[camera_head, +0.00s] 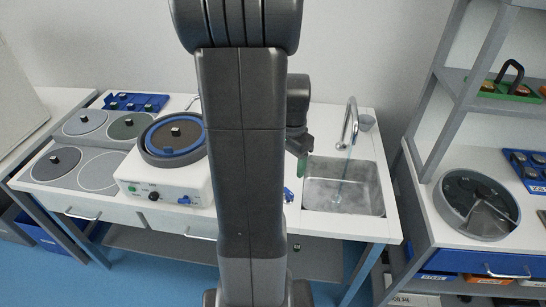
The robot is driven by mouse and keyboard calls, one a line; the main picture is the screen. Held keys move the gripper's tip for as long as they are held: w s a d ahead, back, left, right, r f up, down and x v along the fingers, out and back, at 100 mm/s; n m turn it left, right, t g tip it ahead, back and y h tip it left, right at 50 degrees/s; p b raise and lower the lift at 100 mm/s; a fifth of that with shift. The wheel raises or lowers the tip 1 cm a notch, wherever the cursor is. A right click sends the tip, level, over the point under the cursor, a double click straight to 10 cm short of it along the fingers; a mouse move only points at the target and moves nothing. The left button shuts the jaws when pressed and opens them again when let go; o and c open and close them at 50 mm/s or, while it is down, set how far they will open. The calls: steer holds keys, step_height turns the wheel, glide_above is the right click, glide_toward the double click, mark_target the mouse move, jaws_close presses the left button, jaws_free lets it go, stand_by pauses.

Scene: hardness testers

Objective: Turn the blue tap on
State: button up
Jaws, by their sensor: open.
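A small blue piece (288,194), which looks like the blue tap handle, shows on the white counter just left of the sink; my arm hides part of its surroundings. A chrome curved faucet (351,124) stands behind the steel sink (372,190). A thin pale-blue streak below the spout looks like water, but is faint. My gripper (300,150) is open, pointing down above the counter at the sink's left edge, behind and slightly right of the blue piece. A small green item (302,167) shows just under it; whether they touch is unclear.
A white polishing machine (165,180) with a round blue-rimmed disc stands left of my arm. Round discs are set into the counter (115,145) further left. A grey shelf unit (450,110) stands at the right.

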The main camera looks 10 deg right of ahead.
steer(key=shift+m, duration=0.5)
steer(key=f, duration=0.4)
steer(key=w+f, duration=0.1)
steer(key=f, duration=0.4)
steer(key=w+f, duration=0.1)
steer(key=f, duration=0.4)
steer(key=shift+w+d+f+p, duration=0.15)
steer(key=shift+p, duration=0.15)
steer(key=c, duration=1)
